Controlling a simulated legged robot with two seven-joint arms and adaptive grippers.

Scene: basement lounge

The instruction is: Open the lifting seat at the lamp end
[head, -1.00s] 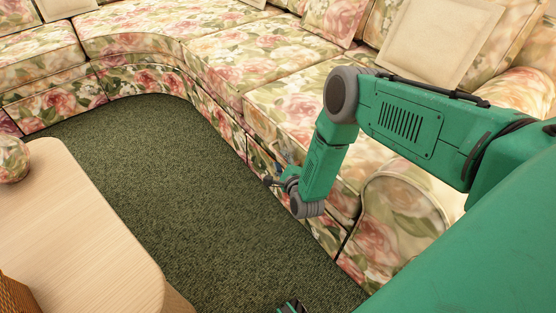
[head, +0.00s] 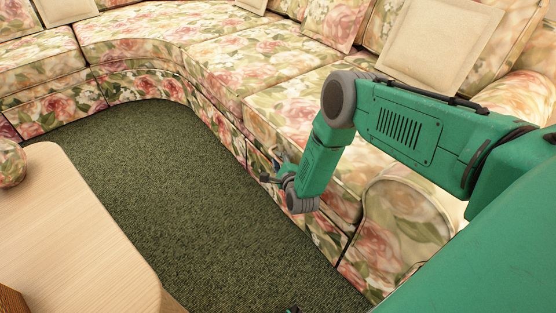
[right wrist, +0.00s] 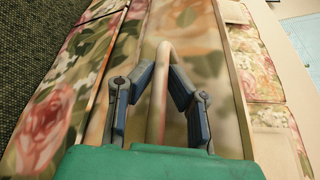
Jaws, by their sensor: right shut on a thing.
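The lifting seat (head: 297,97) is the floral section at the near right end of the sofa, beside its rounded arm; it looks down, with no clear gap under it. It also shows in the right wrist view (right wrist: 205,50). My right gripper (head: 272,171) is at the seat's front face, just below the cushion edge. My arm hides part of the seat front. No lamp shows.
A pale wooden table (head: 85,225) stands at the left, with a floral round thing (head: 11,160) on it. Green carpet (head: 190,190) lies clear between table and sofa. A cream cushion (head: 435,45) leans on the backrest. The sofa's rounded arm (head: 400,215) stands close to my arm.

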